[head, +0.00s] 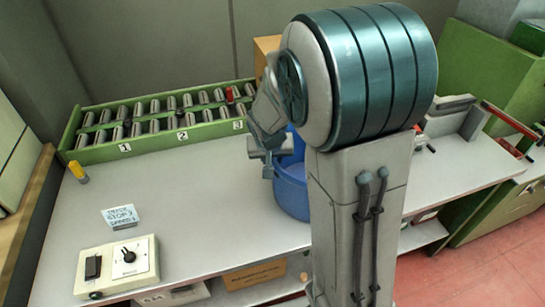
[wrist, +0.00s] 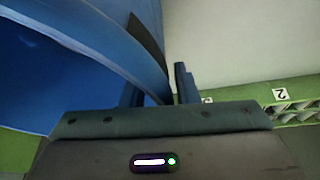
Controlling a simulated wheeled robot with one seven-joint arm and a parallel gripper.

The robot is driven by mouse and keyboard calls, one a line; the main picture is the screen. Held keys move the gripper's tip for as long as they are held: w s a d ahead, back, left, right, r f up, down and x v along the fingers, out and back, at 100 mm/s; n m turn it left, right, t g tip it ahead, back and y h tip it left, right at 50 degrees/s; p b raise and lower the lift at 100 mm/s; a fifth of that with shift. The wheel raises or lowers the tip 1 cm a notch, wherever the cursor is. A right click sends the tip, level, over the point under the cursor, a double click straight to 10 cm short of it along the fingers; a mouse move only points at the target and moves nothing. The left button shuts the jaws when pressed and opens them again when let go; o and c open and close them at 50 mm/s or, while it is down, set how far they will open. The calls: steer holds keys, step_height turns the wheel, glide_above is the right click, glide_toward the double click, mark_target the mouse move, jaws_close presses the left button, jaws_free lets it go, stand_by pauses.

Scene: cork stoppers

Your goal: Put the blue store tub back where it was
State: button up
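My gripper (head: 270,160) is at the tub's upper left side. In the wrist view the tub (wrist: 85,75) fills the upper left, with its curved rim running down to my gripper (wrist: 160,90). The two fingers are close together, one on each side of the tub's wall, and look shut on it.
A green roller rack (head: 160,120) with numbered labels stands along the back. A control box (head: 117,266), a small sign (head: 120,217) and a yellow object (head: 77,171) are at the left. A cardboard box (head: 254,275) is on the shelf below. The bench middle is clear.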

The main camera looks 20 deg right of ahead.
steer(key=shift+a+r, duration=0.1)
steer(key=shift+r, duration=0.35)
steer(key=v, duration=1.1)
steer(key=s+f+n+g+y, duration=0.1)
steer(key=s+n, duration=0.1)
steer(key=s, duration=1.5)
steer(key=shift+d+y, duration=0.4)
steer(key=shift+d, duration=0.1)
steer(key=shift+s, duration=0.1)
